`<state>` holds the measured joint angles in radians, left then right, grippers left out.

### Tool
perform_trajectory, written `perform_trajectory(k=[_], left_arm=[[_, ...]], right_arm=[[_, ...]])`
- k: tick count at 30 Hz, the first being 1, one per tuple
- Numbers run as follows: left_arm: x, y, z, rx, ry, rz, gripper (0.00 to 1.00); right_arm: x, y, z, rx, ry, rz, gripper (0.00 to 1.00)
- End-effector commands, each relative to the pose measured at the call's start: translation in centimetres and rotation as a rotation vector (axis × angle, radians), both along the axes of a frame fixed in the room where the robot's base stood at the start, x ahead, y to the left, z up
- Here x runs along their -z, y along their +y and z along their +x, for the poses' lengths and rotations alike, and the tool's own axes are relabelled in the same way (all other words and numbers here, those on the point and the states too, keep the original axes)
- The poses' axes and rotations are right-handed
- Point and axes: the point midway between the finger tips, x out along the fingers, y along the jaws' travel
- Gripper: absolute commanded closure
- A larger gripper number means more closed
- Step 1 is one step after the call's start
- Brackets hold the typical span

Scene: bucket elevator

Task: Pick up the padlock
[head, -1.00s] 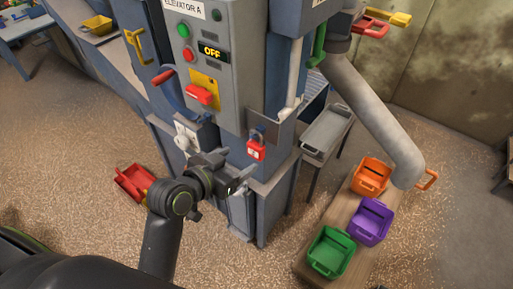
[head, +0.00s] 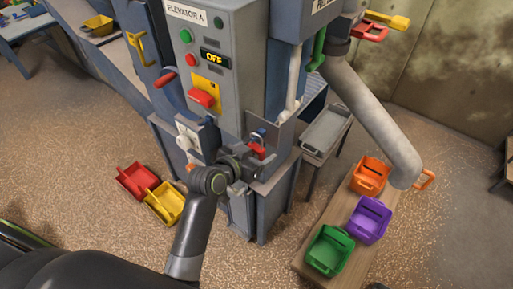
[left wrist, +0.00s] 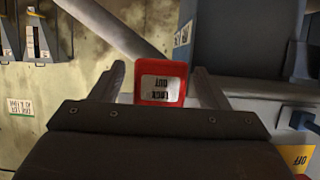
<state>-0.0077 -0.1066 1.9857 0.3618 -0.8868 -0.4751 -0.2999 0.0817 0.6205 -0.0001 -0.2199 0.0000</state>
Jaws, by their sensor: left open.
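The red padlock (head: 257,150) hangs on the front of the grey elevator cabinet, below the control panel; my left gripper covers part of it in the head view. In the left wrist view the padlock (left wrist: 161,84) is a red block with a white "LOCK OUT" label, upside down in the picture. My left gripper (head: 256,160) is open at the padlock. In the left wrist view its two fingers (left wrist: 160,88) stand on either side of the padlock, with a gap visible on the right. My right gripper is not in view.
The control panel (head: 213,58) reads OFF and has a red switch handle (head: 201,98). Orange, purple and green bins (head: 329,250) stand on a wooden bench at right. A thick grey pipe (head: 372,108) slopes down above it.

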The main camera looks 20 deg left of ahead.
Motion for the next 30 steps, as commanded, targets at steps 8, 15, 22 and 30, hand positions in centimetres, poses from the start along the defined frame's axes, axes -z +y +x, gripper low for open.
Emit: perform_trajectory(k=[8,15,22,30], left_arm=[[0.0,0.0,0.0,0.0,-0.001,0.0,0.43],[0.0,0.0,0.0,0.0,-0.001,0.0,0.74],[-0.1,0.0,0.0,-0.001,-0.002,0.0,0.82],[-1.0,0.0,0.1,0.001,-0.006,0.001,0.82]], right_arm=[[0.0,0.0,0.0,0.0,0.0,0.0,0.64],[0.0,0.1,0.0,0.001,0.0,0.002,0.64],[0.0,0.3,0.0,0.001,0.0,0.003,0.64],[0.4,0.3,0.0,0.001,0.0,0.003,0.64]])
